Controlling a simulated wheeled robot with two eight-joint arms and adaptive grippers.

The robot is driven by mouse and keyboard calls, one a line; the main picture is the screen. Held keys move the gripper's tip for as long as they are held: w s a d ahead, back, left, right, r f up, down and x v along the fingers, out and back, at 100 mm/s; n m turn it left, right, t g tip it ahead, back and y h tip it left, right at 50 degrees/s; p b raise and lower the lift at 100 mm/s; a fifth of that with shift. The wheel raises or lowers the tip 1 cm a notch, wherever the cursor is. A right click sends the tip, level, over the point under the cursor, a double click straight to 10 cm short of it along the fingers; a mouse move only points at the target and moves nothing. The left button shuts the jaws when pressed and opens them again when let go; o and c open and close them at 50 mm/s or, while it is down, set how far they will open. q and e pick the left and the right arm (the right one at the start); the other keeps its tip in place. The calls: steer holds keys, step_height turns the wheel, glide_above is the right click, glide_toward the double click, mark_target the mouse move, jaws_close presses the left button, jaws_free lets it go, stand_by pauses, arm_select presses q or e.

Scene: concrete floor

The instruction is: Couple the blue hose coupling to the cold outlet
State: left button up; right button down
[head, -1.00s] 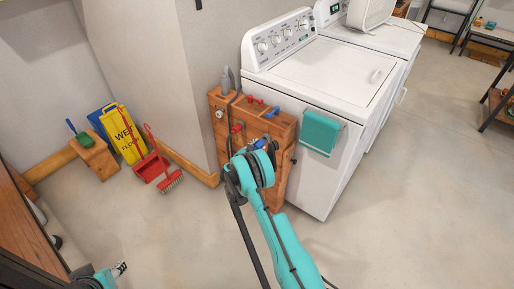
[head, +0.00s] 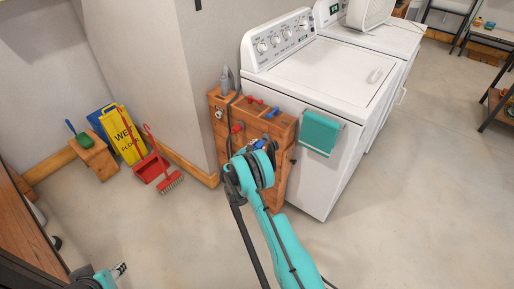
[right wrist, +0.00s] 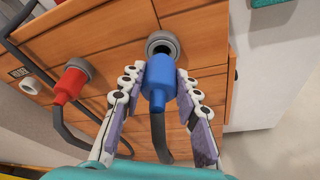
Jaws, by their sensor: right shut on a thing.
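My right gripper (right wrist: 158,95) is shut on the blue hose coupling (right wrist: 158,82), with one finger on each side of it. A dark hose hangs from the coupling's lower end. The coupling's front end is at the lower edge of a grey-ringed outlet (right wrist: 162,41) in the wooden panel; part of the dark opening shows above it. I cannot tell whether the two touch. In the head view the blue coupling (head: 260,144) shows small, partly hidden by my right gripper (head: 270,147). My left gripper (head: 120,268) barely shows at the lower left; its jaws are unclear.
A red coupling (right wrist: 72,83) with a dark hose sits at a second outlet, left of the blue one. The wooden cabinet (head: 284,126) stands against a white washer (head: 325,75) with a teal towel (head: 320,133). A yellow sign (head: 124,135) and red dustpan stand left. The front floor is clear.

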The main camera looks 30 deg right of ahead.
steer(key=shift+w+d, duration=0.3)
steer(key=shift+d, duration=0.4)
steer(key=shift+w+d, duration=0.25)
steer(key=shift+d, duration=0.4)
steer(key=c, duration=1)
jaws_free()
steer(key=v, duration=1.2)
